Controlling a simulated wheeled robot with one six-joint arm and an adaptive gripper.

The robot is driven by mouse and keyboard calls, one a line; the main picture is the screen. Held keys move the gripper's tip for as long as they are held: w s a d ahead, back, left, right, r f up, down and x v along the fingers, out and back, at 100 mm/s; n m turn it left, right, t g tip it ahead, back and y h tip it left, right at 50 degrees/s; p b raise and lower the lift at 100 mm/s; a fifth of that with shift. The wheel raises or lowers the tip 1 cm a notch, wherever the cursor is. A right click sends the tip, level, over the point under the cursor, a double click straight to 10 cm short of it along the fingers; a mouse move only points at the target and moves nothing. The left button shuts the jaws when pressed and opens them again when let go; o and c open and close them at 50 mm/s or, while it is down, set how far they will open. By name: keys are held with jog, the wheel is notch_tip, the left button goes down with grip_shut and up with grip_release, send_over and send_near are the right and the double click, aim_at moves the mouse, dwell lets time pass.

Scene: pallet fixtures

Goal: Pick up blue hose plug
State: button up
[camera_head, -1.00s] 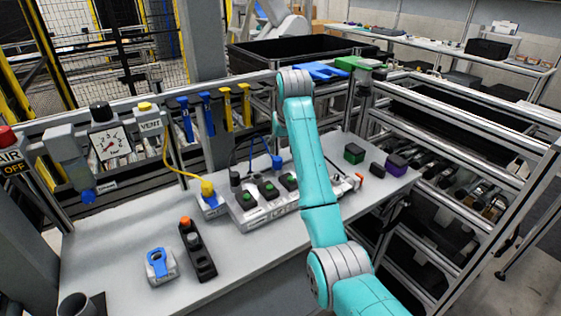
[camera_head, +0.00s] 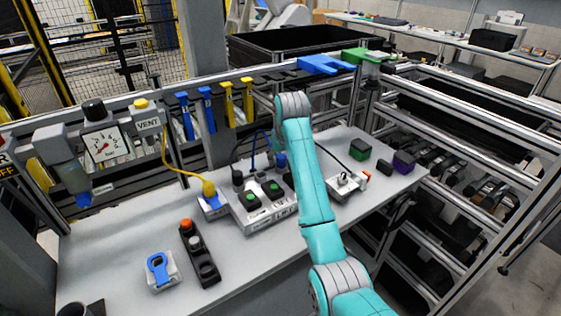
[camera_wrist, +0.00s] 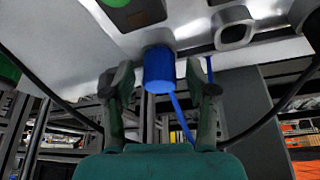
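The blue hose plug (camera_head: 281,160) is a small blue cylinder with a blue hose, at the back of the grey button box (camera_head: 255,221) on the workbench. In the wrist view the blue hose plug (camera_wrist: 160,72) is ahead, near the centre, its blue hose running down to the right. My gripper (camera_wrist: 159,84) is open, one finger on each side of the plug's line, with a visible gap on both sides. I cannot tell whether the plug is fully between the fingertips.
A yellow hose plug (camera_head: 209,188) stands left of the button box. A blue-topped block (camera_head: 160,269) and a black switch box (camera_head: 200,256) lie front left. Green (camera_head: 357,149) and purple (camera_head: 404,162) blocks are at right. Dark hoses cross both sides of the wrist view.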

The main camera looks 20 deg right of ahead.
grip_shut()
